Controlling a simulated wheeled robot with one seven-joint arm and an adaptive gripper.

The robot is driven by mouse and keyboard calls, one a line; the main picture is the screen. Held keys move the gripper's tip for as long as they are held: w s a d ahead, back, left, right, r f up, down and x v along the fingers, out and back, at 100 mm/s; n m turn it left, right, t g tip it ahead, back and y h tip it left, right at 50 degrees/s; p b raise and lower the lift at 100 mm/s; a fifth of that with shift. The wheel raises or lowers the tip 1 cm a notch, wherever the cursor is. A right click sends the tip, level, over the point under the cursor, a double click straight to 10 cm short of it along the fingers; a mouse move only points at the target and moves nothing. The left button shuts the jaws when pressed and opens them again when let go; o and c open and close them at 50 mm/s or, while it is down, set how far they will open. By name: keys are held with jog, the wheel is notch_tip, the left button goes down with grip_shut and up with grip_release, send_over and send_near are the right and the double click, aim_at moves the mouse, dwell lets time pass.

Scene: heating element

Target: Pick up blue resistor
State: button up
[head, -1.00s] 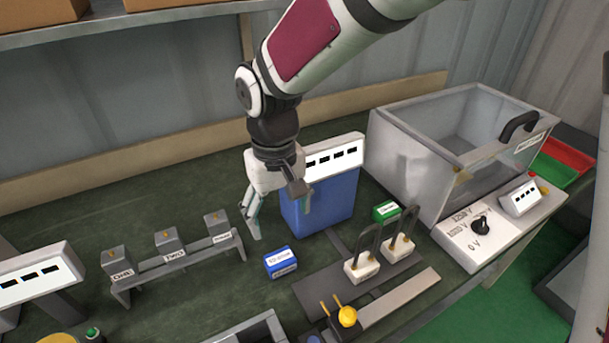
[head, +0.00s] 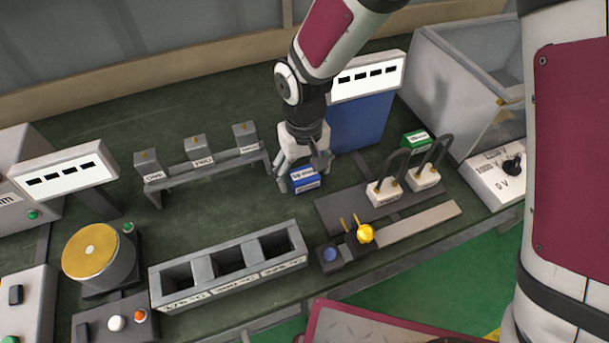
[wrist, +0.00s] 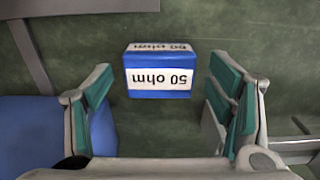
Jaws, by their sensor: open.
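The blue resistor (head: 305,180) is a small blue block with a white label, lying on the dark green bench top. In the wrist view the resistor (wrist: 158,72) reads "50 ohm" upside down and sits between and just ahead of the two fingers. My gripper (head: 300,185) is open and low over the bench at the resistor, with a finger on its left side. In the wrist view my gripper (wrist: 160,100) shows teal pads on both sides, with a gap between each pad and the block.
A blue box with a white display (head: 358,122) stands close behind and right of my gripper. A green block (head: 416,140) and a plate with two looped handles (head: 372,205) are to the right. A labelled rack (head: 205,165) is left; a three-slot grey holder (head: 230,265) is in front.

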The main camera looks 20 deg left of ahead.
jog(key=shift+f, duration=0.55)
jog(key=c, duration=1.3)
jog(key=shift+r, duration=0.1)
